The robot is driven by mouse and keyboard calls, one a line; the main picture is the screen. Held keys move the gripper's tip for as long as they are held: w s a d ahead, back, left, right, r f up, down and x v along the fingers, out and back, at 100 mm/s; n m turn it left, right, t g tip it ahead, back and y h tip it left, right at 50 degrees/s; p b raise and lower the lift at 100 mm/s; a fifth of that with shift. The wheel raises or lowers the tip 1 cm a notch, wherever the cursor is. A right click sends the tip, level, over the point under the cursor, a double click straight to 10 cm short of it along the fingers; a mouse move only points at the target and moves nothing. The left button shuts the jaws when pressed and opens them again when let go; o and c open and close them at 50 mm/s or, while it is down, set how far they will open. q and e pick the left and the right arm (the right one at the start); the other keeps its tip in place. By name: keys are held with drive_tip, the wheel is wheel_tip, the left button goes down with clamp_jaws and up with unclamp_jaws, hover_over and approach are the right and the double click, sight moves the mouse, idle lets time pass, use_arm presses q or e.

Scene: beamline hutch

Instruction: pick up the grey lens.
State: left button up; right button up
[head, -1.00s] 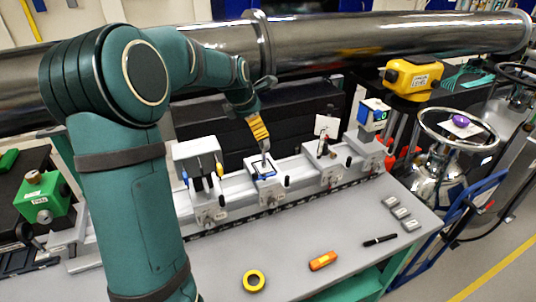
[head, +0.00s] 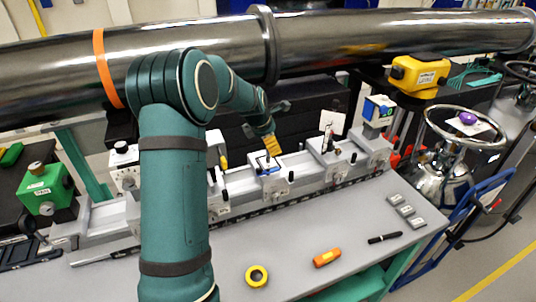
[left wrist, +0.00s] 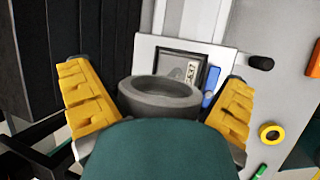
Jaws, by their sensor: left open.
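A small grey plate in a dark square frame, which I take to be the grey lens (left wrist: 180,68), lies on a pale carriage in the left wrist view, with a blue piece at its right. The grey ring below it partly covers the frame's near edge. In the head view a blue-edged piece (head: 268,166) sits on the middle carriage of the rail. My left gripper (head: 272,147) is just above that carriage, pointing down. In the left wrist view its yellow fingers (left wrist: 155,82) are apart, on either side of the frame, with nothing seen held. My right gripper is not in view.
Neighbouring carriages on the rail (head: 300,178) carry a white card (head: 332,123) and a blue-and-white box (head: 379,110). A large metal pipe (head: 350,40) runs behind. Yellow tape (head: 247,276), an orange tool (head: 327,258), a black pen (head: 385,237) and grey blocks (head: 404,210) lie on the bench front.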

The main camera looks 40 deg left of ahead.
use_arm(q)
drive_tip(key=c, duration=1.4)
drive_tip(key=shift+r, duration=0.1)
